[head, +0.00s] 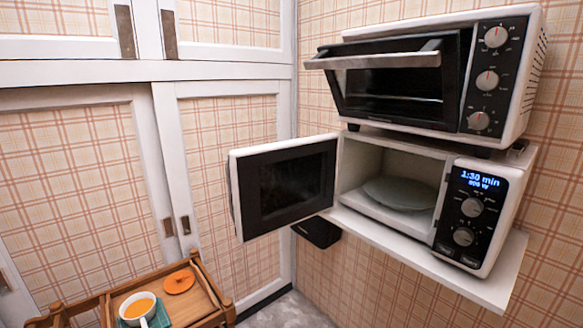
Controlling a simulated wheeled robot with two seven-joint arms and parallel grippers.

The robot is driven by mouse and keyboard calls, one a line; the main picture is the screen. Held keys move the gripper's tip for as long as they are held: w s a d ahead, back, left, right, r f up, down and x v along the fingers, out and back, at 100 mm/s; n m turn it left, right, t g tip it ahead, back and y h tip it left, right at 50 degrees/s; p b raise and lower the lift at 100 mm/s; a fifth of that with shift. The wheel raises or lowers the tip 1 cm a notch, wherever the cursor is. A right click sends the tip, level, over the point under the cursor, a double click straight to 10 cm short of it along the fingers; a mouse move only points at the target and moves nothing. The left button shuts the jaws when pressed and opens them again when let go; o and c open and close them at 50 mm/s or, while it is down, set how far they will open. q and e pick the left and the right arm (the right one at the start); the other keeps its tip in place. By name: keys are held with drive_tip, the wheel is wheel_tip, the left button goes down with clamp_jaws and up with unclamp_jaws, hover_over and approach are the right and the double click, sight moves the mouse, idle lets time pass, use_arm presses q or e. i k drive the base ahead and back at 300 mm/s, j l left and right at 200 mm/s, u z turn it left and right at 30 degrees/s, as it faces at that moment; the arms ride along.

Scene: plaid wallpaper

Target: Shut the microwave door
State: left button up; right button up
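The white microwave (480,215) stands on a wall shelf at the right, below a toaster oven. Its door (285,185) is hinged on the left side and stands wide open, swung out to the left. The door has a white frame and a dark window. The cavity is open to view, with a round plate (398,194) inside. The lit display reads 1:30 min. Neither of my grippers shows in the head view.
A toaster oven (500,75) sits on top of the microwave, its glass door partly tilted open. The white shelf (430,262) juts from the wall, with a dark box (317,231) below. A wooden cart (205,300) with a cup (137,308) stands at lower left. Cabinets (75,180) line the left.

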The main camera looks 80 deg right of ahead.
sight(296, 181)
drive_tip(key=k+z, duration=0.15)
drive_tip(key=z, duration=3.1)
